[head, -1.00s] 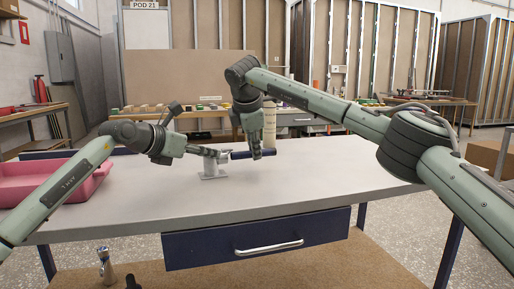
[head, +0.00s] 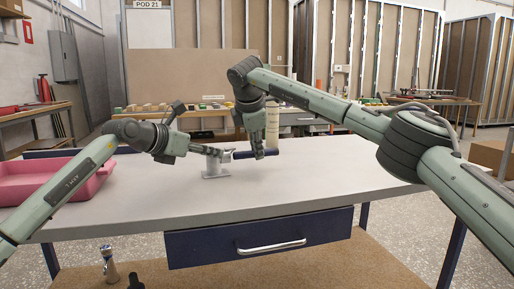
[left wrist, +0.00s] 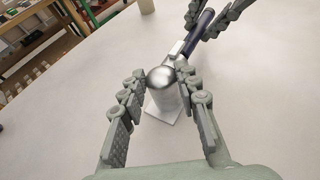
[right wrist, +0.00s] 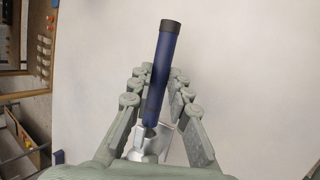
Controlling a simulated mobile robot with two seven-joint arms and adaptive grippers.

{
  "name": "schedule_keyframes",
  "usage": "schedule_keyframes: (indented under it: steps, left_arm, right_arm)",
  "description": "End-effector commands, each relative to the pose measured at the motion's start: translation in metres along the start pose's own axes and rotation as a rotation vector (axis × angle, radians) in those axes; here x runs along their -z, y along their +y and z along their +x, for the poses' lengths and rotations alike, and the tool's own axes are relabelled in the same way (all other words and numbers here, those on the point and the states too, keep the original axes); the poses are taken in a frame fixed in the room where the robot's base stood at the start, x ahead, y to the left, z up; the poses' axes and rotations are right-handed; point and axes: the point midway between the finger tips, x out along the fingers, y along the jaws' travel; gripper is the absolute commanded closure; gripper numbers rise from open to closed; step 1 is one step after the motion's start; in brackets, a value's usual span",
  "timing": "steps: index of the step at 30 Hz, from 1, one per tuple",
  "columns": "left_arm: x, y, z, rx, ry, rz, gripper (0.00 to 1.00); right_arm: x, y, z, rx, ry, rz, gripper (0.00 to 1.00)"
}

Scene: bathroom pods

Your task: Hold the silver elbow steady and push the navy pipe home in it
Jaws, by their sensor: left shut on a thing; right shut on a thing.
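The silver elbow (head: 214,162) stands upright on its square foot on the grey table. My left gripper (head: 204,150) is shut on the elbow from the left; in the left wrist view its fingers sit either side of the rounded silver top (left wrist: 162,77). The navy pipe (head: 242,155) lies level to the right of the elbow, its near end at the elbow's mouth. How deep it sits there I cannot tell. My right gripper (head: 259,155) is shut around the pipe from above. In the right wrist view the pipe (right wrist: 160,75) runs between the fingers, with a dark far end.
A pink tray (head: 30,180) stands at the table's left. A pale cylinder (head: 272,125) stands behind my right gripper. The table (head: 330,175) is clear on the right and in front. A navy drawer (head: 200,246) hangs below the front edge.

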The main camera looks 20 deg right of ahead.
Motion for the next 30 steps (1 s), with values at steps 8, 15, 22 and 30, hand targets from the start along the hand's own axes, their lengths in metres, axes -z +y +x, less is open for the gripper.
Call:
schedule_keyframes:
  steps: [8,15,22,30]
  left_arm:
    - [0.0118,0.0017,0.0036,-0.001,0.022,-0.004,1.0]
    - [0.0118,0.0017,0.0036,-0.001,0.022,-0.004,1.0]
    - [0.0118,0.0017,0.0036,-0.001,0.022,-0.004,1.0]
    - [0.0117,0.0016,0.0037,-0.001,0.022,-0.004,1.0]
  right_arm:
    - [0.0001,-0.0001,0.0003,0.0,0.0,0.0,1.0]
    - [0.0001,-0.0002,0.0004,0.0,0.0,0.0,1.0]
    - [0.002,-0.0001,-0.0002,0.0,0.0,0.0,1.0]
    - [0.0082,0.0001,-0.0022,0.0,0.0,0.0,1.0]
